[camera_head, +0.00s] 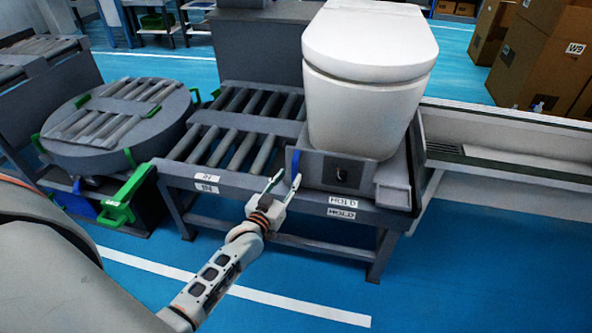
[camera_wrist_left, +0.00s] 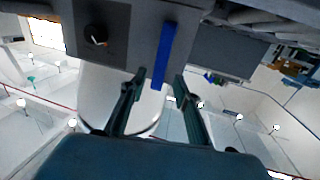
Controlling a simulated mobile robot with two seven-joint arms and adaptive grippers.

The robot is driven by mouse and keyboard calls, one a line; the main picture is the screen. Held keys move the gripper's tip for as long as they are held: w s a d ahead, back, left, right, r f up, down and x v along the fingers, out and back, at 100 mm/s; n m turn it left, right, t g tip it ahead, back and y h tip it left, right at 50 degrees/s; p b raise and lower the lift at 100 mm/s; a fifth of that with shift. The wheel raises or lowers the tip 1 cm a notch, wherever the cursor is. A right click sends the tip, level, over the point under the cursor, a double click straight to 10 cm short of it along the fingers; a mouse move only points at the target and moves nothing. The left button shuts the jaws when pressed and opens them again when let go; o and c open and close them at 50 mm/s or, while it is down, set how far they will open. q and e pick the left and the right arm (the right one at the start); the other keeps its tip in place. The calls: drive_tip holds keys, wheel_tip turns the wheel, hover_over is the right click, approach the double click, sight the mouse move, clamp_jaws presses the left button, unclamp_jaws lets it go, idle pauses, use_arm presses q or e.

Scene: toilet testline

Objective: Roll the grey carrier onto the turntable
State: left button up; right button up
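The grey carrier (camera_head: 315,168) stands at the right end of the roller table and bears a white toilet (camera_head: 365,90). Its front has a dark knob and a blue strip (camera_head: 295,162) at the left edge. The round grey turntable (camera_head: 75,153), with rollers on top, is at the left. My left gripper (camera_head: 284,184) is open and empty at the carrier's front left corner. In the left wrist view its fingers (camera_wrist_left: 160,77) are apart, with the blue strip (camera_wrist_left: 163,55) just beyond the tips; contact cannot be told. My right gripper is out of view.
Bare table rollers (camera_head: 236,147) lie between carrier and turntable. A light trough (camera_head: 500,140) runs to the right. Cardboard boxes (camera_head: 548,50) stand behind. The blue floor in front is clear.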

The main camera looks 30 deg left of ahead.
sight(294, 171)
use_arm(q)
drive_tip(key=w, duration=0.4)
drive_tip(key=shift+a+f+b, duration=0.15)
drive_tip(key=shift+a+b, duration=0.05)
drive_tip(key=shift+b, duration=0.2)
drive_tip(key=shift+w, duration=0.8)
clamp_jaws()
